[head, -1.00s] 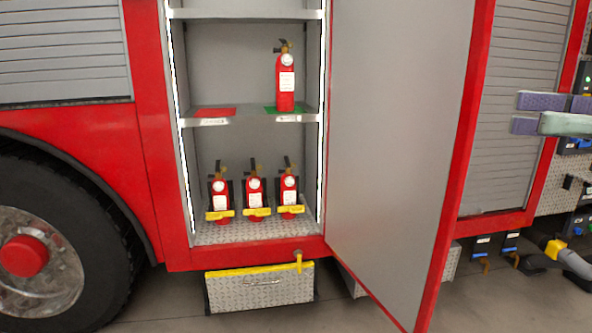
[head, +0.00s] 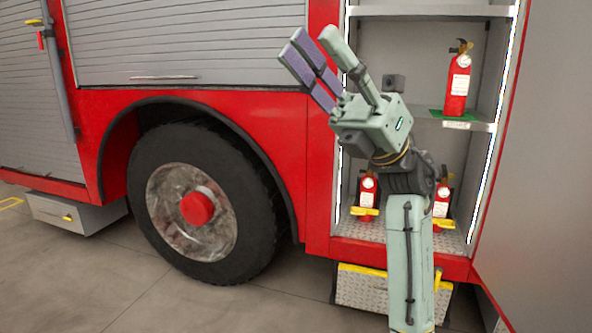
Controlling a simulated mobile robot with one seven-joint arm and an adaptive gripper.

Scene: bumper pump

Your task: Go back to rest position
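My gripper (head: 312,45) is raised in front of the fire truck, near the left edge of the open compartment. It points up and to the left, with its purple-padded finger and pale green finger apart and nothing between them. A red fire extinguisher (head: 458,88) stands upright on the green mat (head: 437,113) of the middle shelf, to the right of my gripper and apart from it. Below, an extinguisher (head: 368,189) and another (head: 442,203) stand in yellow-fronted holders. My arm hides the space between them and the left part of the middle shelf.
The open grey compartment door (head: 545,170) stands at the right. The truck's large wheel (head: 200,205) is at the lower left, and a grey shutter (head: 190,40) is above it. A metal step (head: 362,287) juts out below the compartment. The floor (head: 170,300) in front of the wheel is clear.

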